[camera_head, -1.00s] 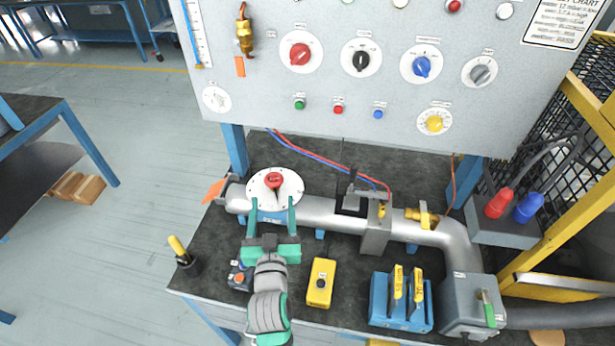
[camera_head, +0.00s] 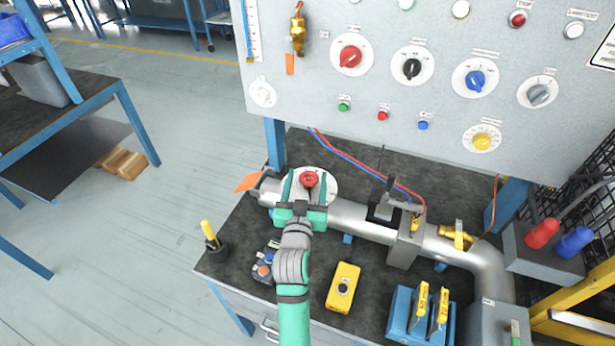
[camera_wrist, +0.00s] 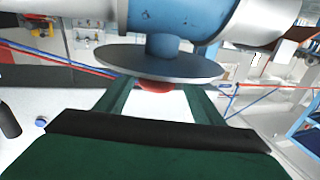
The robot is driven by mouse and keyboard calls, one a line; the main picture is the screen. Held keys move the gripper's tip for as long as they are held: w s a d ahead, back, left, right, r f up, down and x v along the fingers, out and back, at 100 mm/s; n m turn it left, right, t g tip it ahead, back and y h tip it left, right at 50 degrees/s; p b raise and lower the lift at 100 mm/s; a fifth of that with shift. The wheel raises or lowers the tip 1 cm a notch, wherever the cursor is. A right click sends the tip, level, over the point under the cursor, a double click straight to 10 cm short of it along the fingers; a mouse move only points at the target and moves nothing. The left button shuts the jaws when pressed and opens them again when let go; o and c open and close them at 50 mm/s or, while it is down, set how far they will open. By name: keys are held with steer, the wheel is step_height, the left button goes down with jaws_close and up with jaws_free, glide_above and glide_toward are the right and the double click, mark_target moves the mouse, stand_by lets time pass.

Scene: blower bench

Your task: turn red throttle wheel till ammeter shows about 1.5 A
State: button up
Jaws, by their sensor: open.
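The red throttle wheel (camera_head: 309,180) sits on a white disc (camera_head: 328,184) at the left end of the silver pipe. My gripper (camera_head: 308,173) is open, with its two green fingers over the disc, one on each side of the wheel. In the wrist view, the wheel (camera_wrist: 155,87) shows as a small red part under the disc (camera_wrist: 160,64), between the finger ends (camera_wrist: 157,90). I cannot tell whether the fingers touch it. A small white round dial (camera_head: 263,92) is at the panel's lower left; its reading and whether it is the ammeter cannot be made out.
The panel (camera_head: 440,130) with coloured knobs stands behind the bench. A yellow button box (camera_head: 343,287), a small grey box (camera_head: 264,270) and a black holder with a yellow handle (camera_head: 211,238) are near the front. A lever clamp (camera_head: 388,205) sits right of the wheel.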

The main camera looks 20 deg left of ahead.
steer(key=shift+w+d, duration=0.25)
steer(key=shift+w, duration=0.4)
steer(key=shift+a, duration=0.15)
steer(key=c, duration=1)
steer(key=shift+c, duration=0.3)
steer(key=shift+w+h, duration=0.1)
steer(key=shift+h, duration=0.2)
